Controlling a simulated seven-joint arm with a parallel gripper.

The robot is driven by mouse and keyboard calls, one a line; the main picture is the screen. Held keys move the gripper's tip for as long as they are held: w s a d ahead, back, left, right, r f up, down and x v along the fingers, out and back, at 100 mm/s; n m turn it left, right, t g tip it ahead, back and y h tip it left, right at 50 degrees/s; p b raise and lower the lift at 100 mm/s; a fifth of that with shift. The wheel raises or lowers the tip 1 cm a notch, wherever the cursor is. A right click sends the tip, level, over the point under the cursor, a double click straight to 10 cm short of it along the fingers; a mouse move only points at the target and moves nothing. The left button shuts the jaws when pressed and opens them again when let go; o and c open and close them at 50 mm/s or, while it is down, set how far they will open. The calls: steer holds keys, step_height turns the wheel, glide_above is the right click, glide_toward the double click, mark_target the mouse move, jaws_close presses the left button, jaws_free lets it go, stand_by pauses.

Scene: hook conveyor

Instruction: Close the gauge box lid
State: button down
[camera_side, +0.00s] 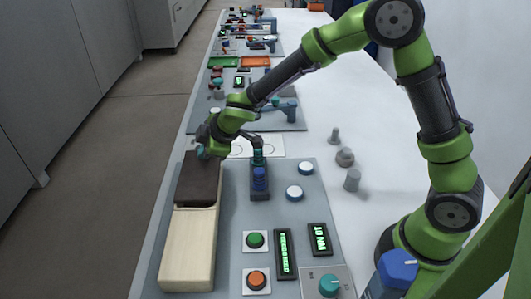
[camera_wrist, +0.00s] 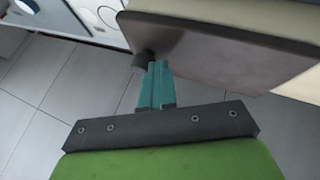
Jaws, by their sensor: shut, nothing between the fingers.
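The gauge box (camera_side: 187,248) is a long pale wooden box along the left edge of the bench. Its dark brown lid (camera_side: 198,182) shows over the far part of the box, and the near part is pale. In the wrist view the dark lid (camera_wrist: 225,55) fills the upper right, with a small dark knob (camera_wrist: 143,60) at its left. My gripper (camera_side: 202,152) is at the far end of the lid. In the wrist view its teal fingers (camera_wrist: 155,66) are together and empty, their tips beside the knob. I cannot tell whether they touch it.
A dark stand with a blue part (camera_side: 260,182) is right of the box. Green (camera_side: 255,240) and orange (camera_side: 256,280) buttons, lit displays (camera_side: 285,253) and a teal dial (camera_side: 329,285) are nearby. Grey metal pieces (camera_side: 345,157) stand on the white bench. Floor lies to the left.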

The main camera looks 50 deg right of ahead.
mark_target(201, 170)
steer(key=s+a, duration=0.1)
steer(key=s, duration=0.1)
steer(key=s+a, duration=0.1)
steer(key=shift+s, duration=0.35)
steer(key=v, duration=1)
steer(key=s+d+r+m, duration=0.3)
steer(key=s+d+m, duration=0.2)
steer(key=s+m, duration=0.2)
steer(key=s+d+r+m, duration=0.4)
steer(key=s+m, duration=0.3)
steer(key=s, duration=0.4)
steer(key=shift+s+d+r+m+y, duration=0.2)
steer(key=shift+d+r+m+y, duration=0.2)
steer(key=shift+d, duration=0.45)
